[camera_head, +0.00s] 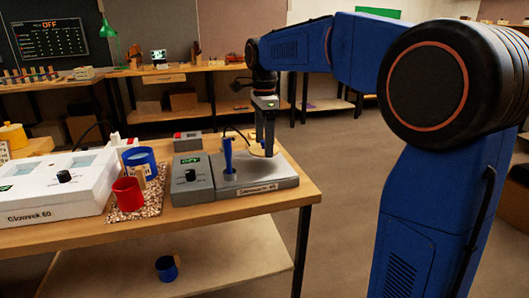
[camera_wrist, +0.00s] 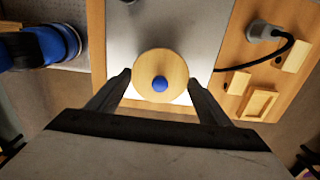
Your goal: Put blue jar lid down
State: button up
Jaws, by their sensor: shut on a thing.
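The blue jar lid (camera_wrist: 146,66) is a round pale wooden disc with a blue knob in its middle. My gripper (camera_wrist: 160,78) is shut on it, one finger at each side of the disc. In the head view my gripper (camera_head: 265,146) points down over the pale plate of the grey device (camera_head: 262,178), with the lid's edge (camera_head: 256,152) low between its fingers. I cannot tell whether the lid touches the plate. A blue jar (camera_head: 140,159) stands on a speckled mat to the left.
A blue upright post (camera_head: 228,160) stands close left of my gripper. A red cup (camera_head: 127,194) stands on the speckled mat (camera_head: 153,198). A white device (camera_head: 55,190) fills the bench's left. A dark blue cup (camera_head: 166,268) is on the lower shelf.

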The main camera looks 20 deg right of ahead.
jog(key=shift+f, duration=1.9)
jog(key=shift+f, duration=0.15)
jog(key=o, duration=1)
notch_tip(320, 180, up, 12)
jog(key=shift+r, duration=0.15)
jog(key=s+d+f+n+t, duration=0.15)
jog(key=s+f+n, duration=0.3)
jog(key=s, duration=0.45)
jog(key=s+d+f+n+t, duration=0.1)
jog(key=s+d+f+n, duration=0.3)
jog(key=s, duration=0.6)
jog(key=s+f+n, duration=0.3)
jog(key=s+f, duration=0.1)
jog(key=s+d+f+n+t, duration=0.1)
jog(key=s+f+n, duration=0.2)
jog(key=s+f, duration=0.2)
jog(key=s+f+n+t, duration=0.1)
jog(key=s+f+n, duration=0.2)
jog(key=s+f, duration=0.2)
jog(key=shift+s+d+f+n, duration=0.15)
jog(key=shift+s+d+n, duration=0.05)
jog(key=shift+s+n, duration=0.05)
